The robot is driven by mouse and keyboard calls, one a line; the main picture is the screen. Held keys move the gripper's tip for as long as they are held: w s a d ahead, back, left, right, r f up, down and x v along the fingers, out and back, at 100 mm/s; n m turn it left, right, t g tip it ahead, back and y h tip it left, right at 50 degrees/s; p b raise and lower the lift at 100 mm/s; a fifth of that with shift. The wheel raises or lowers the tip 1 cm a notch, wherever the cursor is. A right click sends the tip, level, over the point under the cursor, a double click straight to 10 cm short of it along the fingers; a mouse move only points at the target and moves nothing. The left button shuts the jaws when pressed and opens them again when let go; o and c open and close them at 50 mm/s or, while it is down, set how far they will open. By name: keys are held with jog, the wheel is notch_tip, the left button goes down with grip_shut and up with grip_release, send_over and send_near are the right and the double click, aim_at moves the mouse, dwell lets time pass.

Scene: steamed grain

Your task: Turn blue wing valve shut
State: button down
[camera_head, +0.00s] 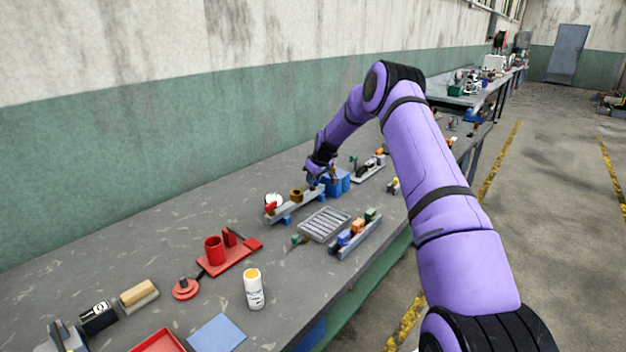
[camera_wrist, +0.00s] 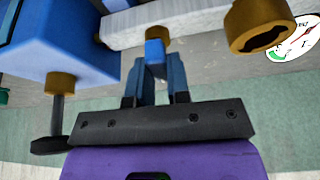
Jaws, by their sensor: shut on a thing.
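The blue wing valve (camera_wrist: 155,50) shows in the wrist view as a small blue wing on a brass stem, below a pale grey bar (camera_wrist: 185,18). My gripper (camera_wrist: 157,62) is shut on the wing, with one finger on each side of it. The fingers hide part of the wing, so its exact angle is hard to tell. In the head view my gripper (camera_head: 319,174) reaches down at the back end of the grey bar (camera_head: 302,203), beside a blue box (camera_head: 338,182). The valve itself is mostly hidden there.
A brass fitting (camera_head: 296,195), a white gauge (camera_head: 273,200) and a red handle (camera_head: 270,208) sit along the bar. The wrist view shows a black knob (camera_wrist: 50,145) on the blue box. A slatted grey tray (camera_head: 325,224) and a rack of coloured blocks (camera_head: 356,238) stand nearer.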

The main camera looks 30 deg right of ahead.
jog(key=shift+n, duration=0.6)
jog(key=c, duration=1.1)
grip_release()
jog(key=v, duration=1)
jog(key=shift+s+d+r, duration=0.1)
jog(key=shift+d+r, duration=0.2)
jog(key=shift+r, duration=0.1)
jog(key=shift+r, duration=0.1)
